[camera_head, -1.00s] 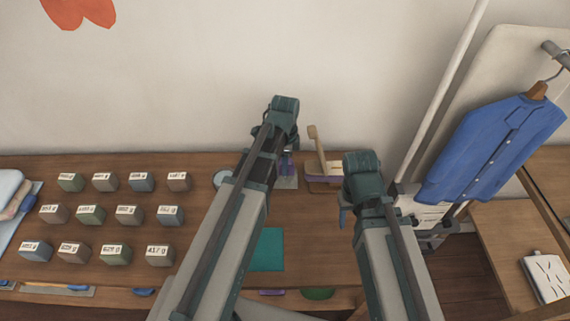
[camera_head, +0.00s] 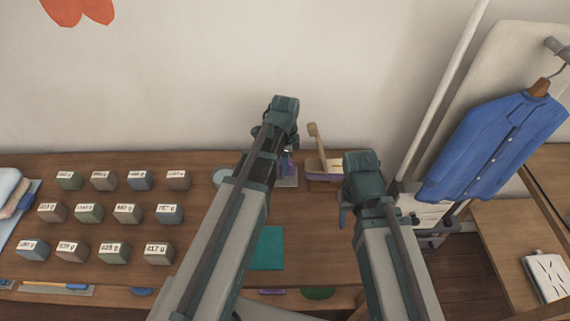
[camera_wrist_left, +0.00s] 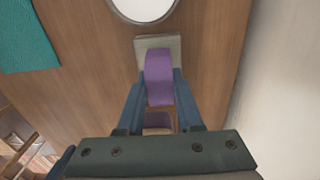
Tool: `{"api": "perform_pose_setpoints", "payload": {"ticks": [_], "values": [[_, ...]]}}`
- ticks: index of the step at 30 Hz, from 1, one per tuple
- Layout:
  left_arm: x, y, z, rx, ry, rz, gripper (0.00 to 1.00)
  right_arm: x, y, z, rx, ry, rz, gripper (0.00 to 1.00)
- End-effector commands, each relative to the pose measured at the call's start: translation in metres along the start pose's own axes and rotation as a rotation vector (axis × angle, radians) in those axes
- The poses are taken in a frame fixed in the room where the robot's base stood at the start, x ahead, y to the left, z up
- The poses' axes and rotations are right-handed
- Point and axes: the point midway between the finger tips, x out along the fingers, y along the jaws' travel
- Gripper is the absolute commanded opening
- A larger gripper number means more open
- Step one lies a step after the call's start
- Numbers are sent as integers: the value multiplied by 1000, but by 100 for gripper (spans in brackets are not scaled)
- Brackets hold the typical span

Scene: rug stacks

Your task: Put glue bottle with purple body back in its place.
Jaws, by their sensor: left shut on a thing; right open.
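The purple glue bottle (camera_head: 288,163) is at the back of the wooden table, mostly hidden behind my left arm. My left gripper (camera_head: 283,153) is shut on it. In the left wrist view the bottle's purple body (camera_wrist_left: 158,78) lies between the two blue fingers of my left gripper (camera_wrist_left: 158,98). A grey square pad (camera_head: 288,182) shows at the bottle's foot, also in the left wrist view (camera_wrist_left: 147,42). I cannot tell whether the bottle touches it. My right gripper (camera_head: 345,216) is open and empty over the table's right side.
A teal mat (camera_head: 268,248) lies in front. Several labelled blocks (camera_head: 128,213) fill the left. The wall (camera_head: 210,80) is close behind.

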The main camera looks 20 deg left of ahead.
Motion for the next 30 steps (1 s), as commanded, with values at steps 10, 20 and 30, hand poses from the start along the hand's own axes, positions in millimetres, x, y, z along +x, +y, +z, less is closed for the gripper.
{"api": "perform_pose_setpoints", "payload": {"ticks": [10,20,30], "values": [[5,0,0,0,0,0,48,5,0,0,0,0,0,50],[5,0,0,0,0,0,70,5,0,0,0,0,0,50],[-6,0,0,0,0,0,70,-6,1,0,0,0,0,50]]}}
